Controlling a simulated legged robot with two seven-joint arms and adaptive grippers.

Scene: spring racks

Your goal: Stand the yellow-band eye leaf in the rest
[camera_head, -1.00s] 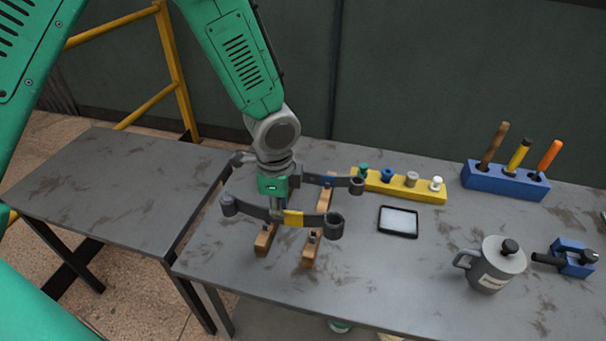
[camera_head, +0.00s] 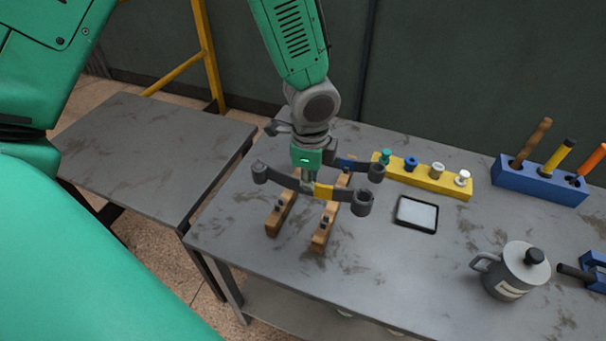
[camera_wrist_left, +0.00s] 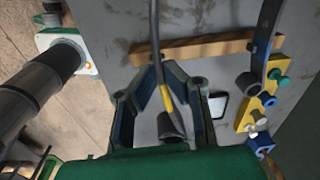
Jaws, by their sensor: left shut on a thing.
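My left gripper (camera_head: 308,186) is shut on the yellow-band eye leaf (camera_head: 338,194), a dark curved bar with an eye at each end. In the left wrist view the yellow band (camera_wrist_left: 167,98) shows between the two fingers (camera_wrist_left: 167,82). The leaf lies crosswise over the rest, two notched wooden rails (camera_head: 323,231). One rail also shows in the left wrist view (camera_wrist_left: 205,49). I cannot tell whether the leaf touches the rails. A blue-band leaf (camera_head: 357,165) lies across the rails behind it, partly hidden by the gripper. My right gripper is out of view.
A yellow block with several pegs (camera_head: 424,181) stands right of the rest, with a black-framed tablet (camera_head: 416,214) in front of it. The table front is clear.

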